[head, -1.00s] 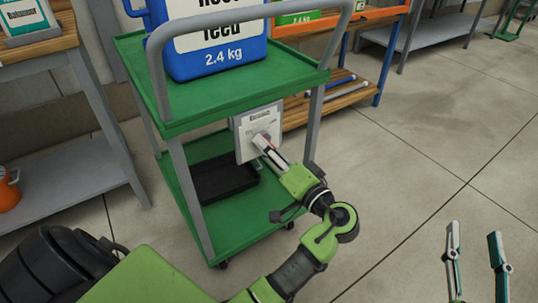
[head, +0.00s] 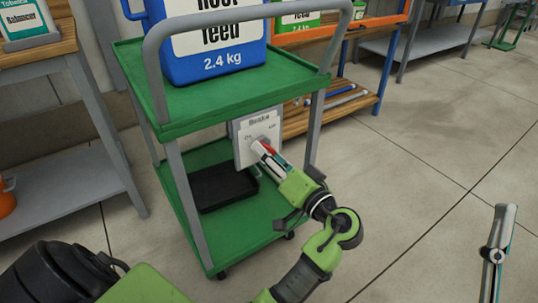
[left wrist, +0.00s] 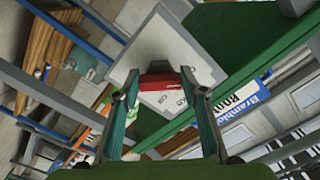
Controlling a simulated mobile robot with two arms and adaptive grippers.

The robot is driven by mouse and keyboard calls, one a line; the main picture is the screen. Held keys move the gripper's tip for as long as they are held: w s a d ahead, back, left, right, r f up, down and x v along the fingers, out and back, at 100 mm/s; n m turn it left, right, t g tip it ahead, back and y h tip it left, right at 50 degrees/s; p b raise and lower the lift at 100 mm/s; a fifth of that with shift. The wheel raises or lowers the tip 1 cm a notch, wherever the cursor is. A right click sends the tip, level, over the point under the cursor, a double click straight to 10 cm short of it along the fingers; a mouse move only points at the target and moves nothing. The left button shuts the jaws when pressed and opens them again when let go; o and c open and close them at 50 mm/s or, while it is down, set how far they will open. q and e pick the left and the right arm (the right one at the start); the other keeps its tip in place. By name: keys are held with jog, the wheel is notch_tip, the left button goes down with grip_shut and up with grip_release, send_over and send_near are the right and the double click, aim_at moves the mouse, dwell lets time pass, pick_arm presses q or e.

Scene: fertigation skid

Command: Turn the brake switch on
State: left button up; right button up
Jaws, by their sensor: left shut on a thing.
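The brake switch is a pale box (head: 244,153) with a label reading "Brake", mounted on the green cart under its top shelf. Small "On" and "Off" style marks show on its face. My left gripper (head: 262,148) reaches it from the lower right and is shut on its red handle (left wrist: 160,82). In the left wrist view the red handle lies between the two fingertips (left wrist: 162,92), with the white label behind it. The handle's exact setting is hard to read. One finger of my right gripper (head: 497,253) shows at the lower right, far from the switch.
The green cart (head: 235,238) carries a large blue feed container (head: 213,66) on top and a black tray (head: 222,187) below. Grey tables stand at left and a wooden-shelved rack (head: 345,100) behind. The floor at right is clear.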

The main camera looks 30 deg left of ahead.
pick_arm(q)
jog(key=o, duration=1.1)
